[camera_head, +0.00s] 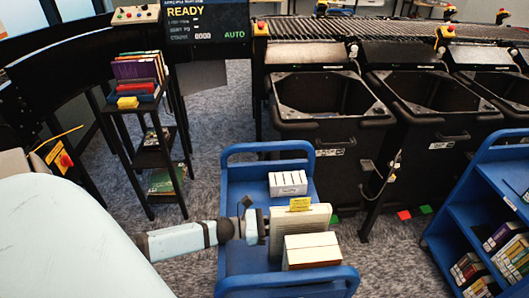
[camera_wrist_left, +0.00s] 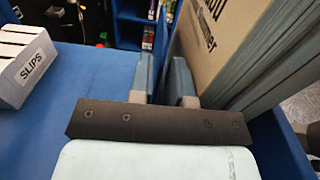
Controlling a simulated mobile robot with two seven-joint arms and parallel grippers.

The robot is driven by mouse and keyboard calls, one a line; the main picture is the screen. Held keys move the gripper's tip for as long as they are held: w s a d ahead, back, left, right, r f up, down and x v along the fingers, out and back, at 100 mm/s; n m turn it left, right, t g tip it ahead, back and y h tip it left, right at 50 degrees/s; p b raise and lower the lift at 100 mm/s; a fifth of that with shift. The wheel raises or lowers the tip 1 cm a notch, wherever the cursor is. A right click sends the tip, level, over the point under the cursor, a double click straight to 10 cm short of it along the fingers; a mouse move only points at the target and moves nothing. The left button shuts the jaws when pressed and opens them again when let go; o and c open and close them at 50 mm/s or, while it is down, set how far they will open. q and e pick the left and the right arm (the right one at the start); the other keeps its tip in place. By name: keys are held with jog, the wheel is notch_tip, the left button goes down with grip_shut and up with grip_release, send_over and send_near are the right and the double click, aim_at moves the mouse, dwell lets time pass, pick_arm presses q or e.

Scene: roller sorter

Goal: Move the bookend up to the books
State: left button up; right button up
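My left gripper (camera_head: 262,224) reaches over the blue cart (camera_head: 234,180) from the left, beside the light-coloured books (camera_head: 312,249). In the left wrist view its fingers (camera_wrist_left: 162,82) are close together on a thin grey-blue upright plate (camera_wrist_left: 172,38), seen edge-on, which I take for the bookend. The bookend is hidden or too small to make out in the head view. The nearest book (camera_wrist_left: 212,50) stands upright just right of the fingers with its printed cover facing them. A narrow gap seems to lie between. My right gripper is not in view.
A white SLIPS box (camera_head: 287,184) stands at the cart's far part; it also shows in the left wrist view (camera_wrist_left: 30,75). A yellow label (camera_head: 300,204) tops the books. Black bins (camera_head: 330,125) stand behind. A blue shelf cart (camera_head: 470,205) is right; a dark stand (camera_head: 150,150) is left.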

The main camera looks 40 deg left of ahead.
pick_arm(q)
jog(key=shift+w+d, duration=0.4)
grip_shut()
